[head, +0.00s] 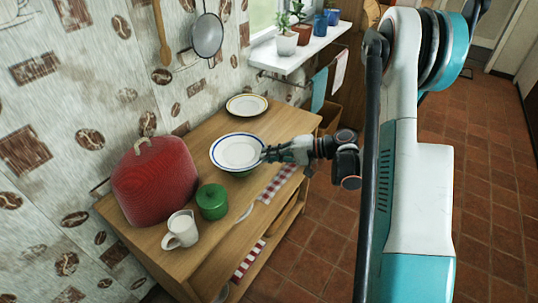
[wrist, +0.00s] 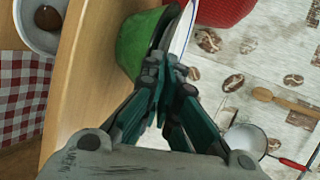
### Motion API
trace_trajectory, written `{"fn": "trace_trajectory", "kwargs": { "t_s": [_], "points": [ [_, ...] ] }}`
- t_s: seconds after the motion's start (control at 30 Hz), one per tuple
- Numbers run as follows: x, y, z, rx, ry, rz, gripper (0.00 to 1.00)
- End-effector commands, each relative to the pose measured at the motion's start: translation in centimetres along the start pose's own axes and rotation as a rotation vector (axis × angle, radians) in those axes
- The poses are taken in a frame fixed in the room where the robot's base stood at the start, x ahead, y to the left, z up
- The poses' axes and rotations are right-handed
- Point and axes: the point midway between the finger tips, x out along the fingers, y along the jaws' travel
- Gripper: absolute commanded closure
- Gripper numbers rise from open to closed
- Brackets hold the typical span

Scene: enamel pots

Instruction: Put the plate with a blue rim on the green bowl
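The plate with a blue rim (head: 237,150) is white and lies about level over the green bowl (head: 241,174), which shows only as a sliver below it in the head view. In the wrist view the green bowl (wrist: 140,45) is close by, with the plate's blue-lined edge (wrist: 184,30) right at its mouth. My gripper (head: 267,154) is at the plate's right rim. In the wrist view my gripper's fingers (wrist: 167,70) are close together with the plate's rim between them. Whether the plate's full weight rests on the bowl is hidden.
A plate with a yellowish rim (head: 246,105) lies behind on the wooden cabinet (head: 200,142).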

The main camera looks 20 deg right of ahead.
Motion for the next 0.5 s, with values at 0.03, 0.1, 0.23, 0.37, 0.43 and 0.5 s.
{"fn": "trace_trajectory", "kwargs": {
  "t_s": [0.03,0.1,0.23,0.37,0.43,0.5],
  "points": [
    [0.05,0.13,0.00,0.000,0.000,-0.001,1.00],
    [0.12,0.32,-0.01,0.000,0.000,-0.001,1.00],
    [0.23,0.66,-0.02,0.000,0.000,-0.001,1.00],
    [0.33,0.97,-0.01,0.000,0.000,-0.001,1.00],
    [0.35,1.04,-0.01,0.000,0.000,0.000,0.97],
    [0.34,1.03,-0.01,0.000,0.000,0.000,0.81]
  ]
}}
